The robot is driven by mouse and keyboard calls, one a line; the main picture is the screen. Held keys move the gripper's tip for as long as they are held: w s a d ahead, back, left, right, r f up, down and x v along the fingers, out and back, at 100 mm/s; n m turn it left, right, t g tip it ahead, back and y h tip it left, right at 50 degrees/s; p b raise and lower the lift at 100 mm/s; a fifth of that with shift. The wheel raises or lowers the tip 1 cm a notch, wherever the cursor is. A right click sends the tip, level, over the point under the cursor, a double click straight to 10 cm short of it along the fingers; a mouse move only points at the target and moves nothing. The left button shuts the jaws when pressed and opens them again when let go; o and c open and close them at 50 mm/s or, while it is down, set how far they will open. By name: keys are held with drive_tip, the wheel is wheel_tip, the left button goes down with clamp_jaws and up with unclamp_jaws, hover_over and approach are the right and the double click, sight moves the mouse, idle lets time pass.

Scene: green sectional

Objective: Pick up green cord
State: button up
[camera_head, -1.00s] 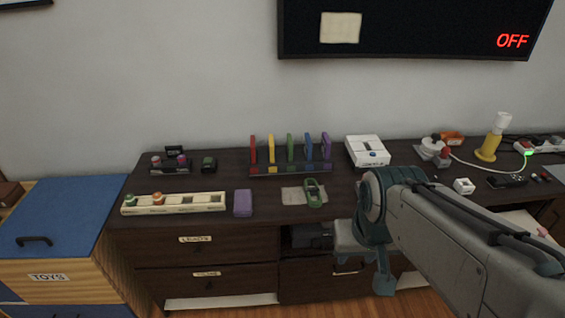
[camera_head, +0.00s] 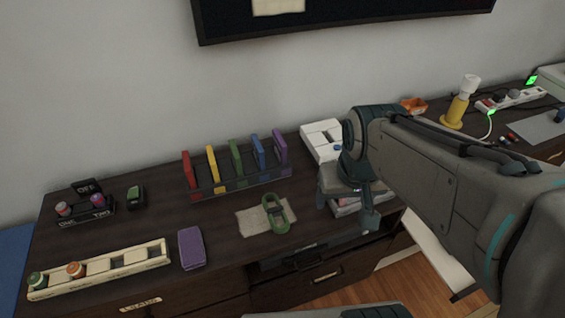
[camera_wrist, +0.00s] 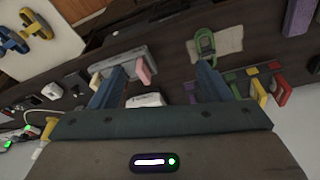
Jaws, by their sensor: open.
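The green cord (camera_head: 277,214), a looped green item, lies on a beige cloth (camera_head: 254,222) near the front of the dark desk. It also shows in the wrist view (camera_wrist: 205,42), at the top right of centre, beyond the right finger. My gripper (camera_head: 347,205) is to the right of the cord in the head view, pointing down and apart from it. In the wrist view my gripper (camera_wrist: 162,70) has its two blue fingers spread, with nothing held between them. My arm hides part of the desk on the right.
A rack (camera_head: 240,184) of coloured upright pieces stands behind the cord. A purple block (camera_head: 191,248) and a cream tray (camera_head: 100,268) lie to its left. A white box (camera_head: 322,140) stands behind my gripper. A partly open drawer (camera_head: 325,250) is below the desk front.

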drive_tip(key=w+a+f+n+g+b, duration=0.1)
drive_tip(key=w+a+f+n+b, duration=0.1)
drive_tip(key=w+a+f, duration=0.3)
drive_tip(key=n+g+b, duration=0.1)
drive_tip(key=g+b, duration=0.1)
hover_over(281, 222)
wheel_tip(281, 222, down, 12)
drive_tip(key=shift+w+a+f, duration=0.1)
drive_tip(key=shift+f, duration=0.15)
drive_tip(key=shift+s+f, duration=0.2)
drive_tip(key=shift+f, duration=2.95)
drive_tip(key=c, duration=1.1)
